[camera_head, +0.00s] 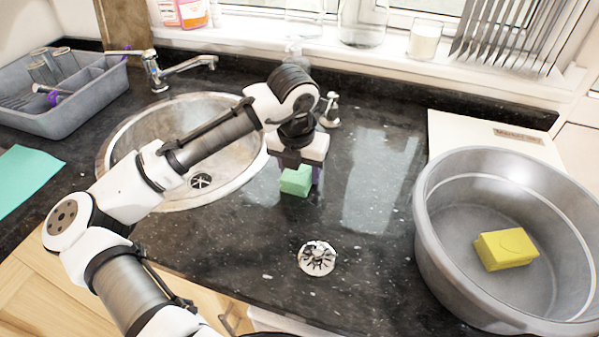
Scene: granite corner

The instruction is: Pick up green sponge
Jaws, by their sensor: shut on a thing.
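A green sponge (295,181) is at the dark granite worktop, just right of the round sink. My gripper (297,176) comes down over it from above and is shut on it. The gripper's body hides the sponge's upper back part. I cannot tell whether the sponge rests on the worktop or hangs slightly above it.
A round metal sink (128,140) with a tap (155,72) is on the left. A grey basin (450,285) holding a yellow sponge (505,249) stands at the right. A metal strainer (317,258) lies in front. A grey dish rack (62,118) is at the far left.

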